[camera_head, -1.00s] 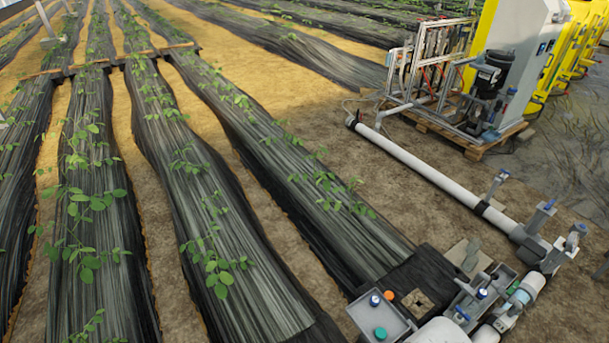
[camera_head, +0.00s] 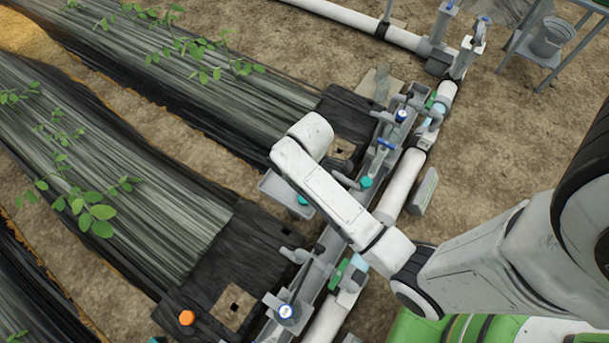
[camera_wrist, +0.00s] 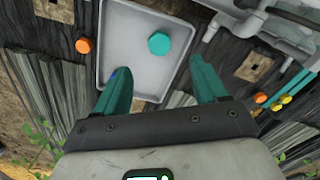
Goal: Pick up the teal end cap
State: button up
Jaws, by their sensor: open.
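The teal end cap (camera_wrist: 159,44) is a hexagonal piece lying in a shallow grey tray (camera_wrist: 140,80) in the wrist view. In the head view a teal piece (camera_head: 303,200) shows in the tray (camera_head: 272,187), partly covered by my arm. My gripper (camera_wrist: 160,66) is open and empty, its teal fingers pointing toward the tray. The cap appears between and beyond the fingertips, apart from both. A blue piece (camera_wrist: 114,74) in the tray is partly hidden by the left finger. My gripper is hidden behind the arm in the head view.
An orange cap (camera_wrist: 82,45) lies outside the tray on black sheeting. Grey pipework (camera_wrist: 238,20) is close to the tray's right. In the head view, white pipe (camera_head: 402,183) and valves with blue handles run beside the tray.

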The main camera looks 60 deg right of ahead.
notch_tip(320, 180, down, 7)
jog(key=b, duration=0.2)
jog(key=shift+w+d+r+b, duration=0.1)
jog(key=shift+w+r+b, duration=0.1)
jog(key=shift+b, duration=0.2)
jog(key=f+b, duration=0.1)
jog(key=f, duration=0.1)
jog(key=f+b, duration=0.2)
jog(key=f, duration=0.1)
jog(key=shift+w+a+f, duration=0.1)
jog(key=shift+w+a, duration=0.1)
jog(key=shift+c, duration=0.3)
jog(key=c, duration=1.1)
